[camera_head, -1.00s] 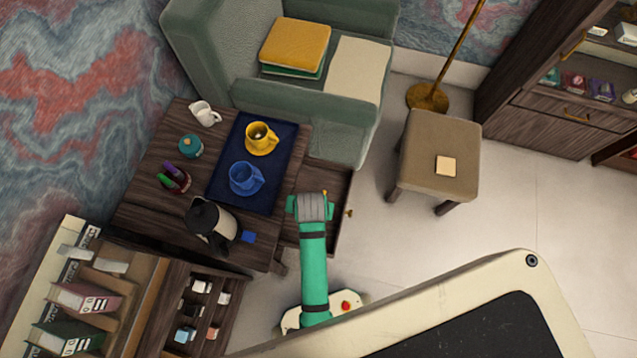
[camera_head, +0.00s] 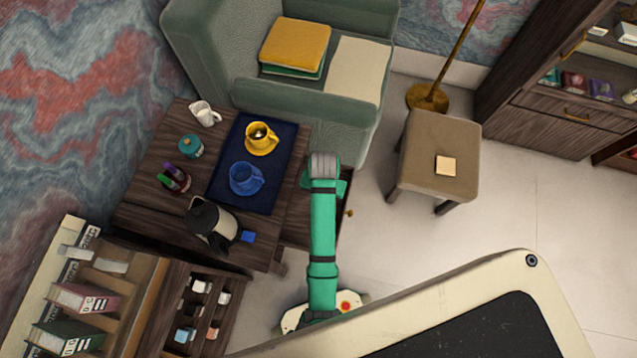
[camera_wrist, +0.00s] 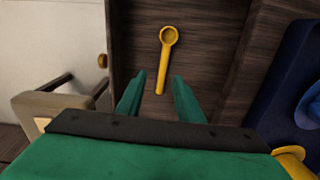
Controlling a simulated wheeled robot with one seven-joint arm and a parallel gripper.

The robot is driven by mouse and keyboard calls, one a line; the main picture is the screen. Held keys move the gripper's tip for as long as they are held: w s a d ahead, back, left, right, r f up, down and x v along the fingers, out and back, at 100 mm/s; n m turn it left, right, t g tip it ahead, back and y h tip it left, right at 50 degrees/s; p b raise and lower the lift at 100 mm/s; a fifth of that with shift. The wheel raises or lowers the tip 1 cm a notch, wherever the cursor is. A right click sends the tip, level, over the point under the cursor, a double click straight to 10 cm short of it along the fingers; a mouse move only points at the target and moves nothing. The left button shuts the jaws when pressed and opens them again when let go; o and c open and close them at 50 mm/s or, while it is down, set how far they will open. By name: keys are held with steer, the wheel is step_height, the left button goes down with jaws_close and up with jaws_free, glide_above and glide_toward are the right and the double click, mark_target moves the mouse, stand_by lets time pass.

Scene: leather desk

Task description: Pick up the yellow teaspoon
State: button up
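The yellow teaspoon (camera_wrist: 166,58) lies in the open wooden drawer (camera_wrist: 206,37) in the wrist view. Its bowl is at the far end and its handle points toward my gripper. My gripper (camera_wrist: 160,88) is open, with one green finger on either side of the handle's near end in the picture. Nothing is held between the fingers. I cannot tell how high they are above the spoon. In the head view, my arm covers the spoon, and the drawer (camera_head: 344,190) shows only partly beside it.
A dark blue tray (camera_head: 216,190) with a yellow cup (camera_head: 262,138) and a blue cup (camera_head: 245,179) is left of the drawer. A stool (camera_head: 440,150) is to the right. The drawer's walls surround the spoon.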

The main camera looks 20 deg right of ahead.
steer(key=shift+w+f, duration=0.2)
steer(key=shift+f, duration=1.05)
steer(key=shift+w+f, duration=0.2)
steer(key=shift+f, duration=1.05)
jaws_close()
